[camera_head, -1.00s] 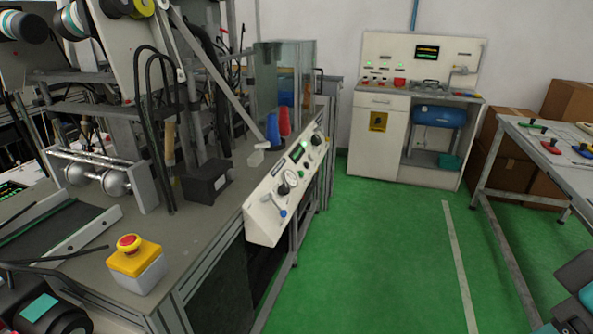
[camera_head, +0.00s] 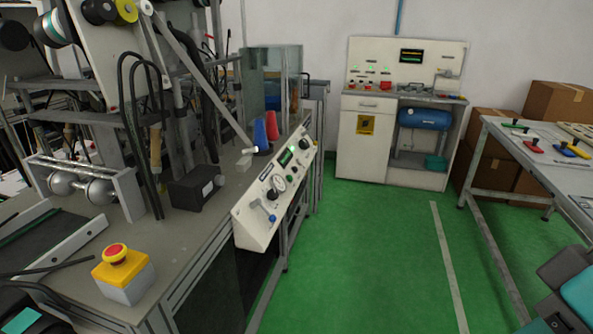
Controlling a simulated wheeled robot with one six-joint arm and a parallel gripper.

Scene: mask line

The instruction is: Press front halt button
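A red mushroom button (camera_head: 115,252) sits on a yellow-topped grey box (camera_head: 124,275) at the near front corner of the machine bench, low on the left. Nothing touches it, and it looks upright. My gripper cannot be made out. A grey and teal part at the lower right edge looks like my own arm, cut off by the frame.
A sloped white control panel (camera_head: 258,223) with knobs and a gauge juts from the bench's right side. A white cabinet (camera_head: 361,148) stands at the back wall. A grey table (camera_head: 497,160) with tools is at right. Green floor (camera_head: 365,255) between them is clear.

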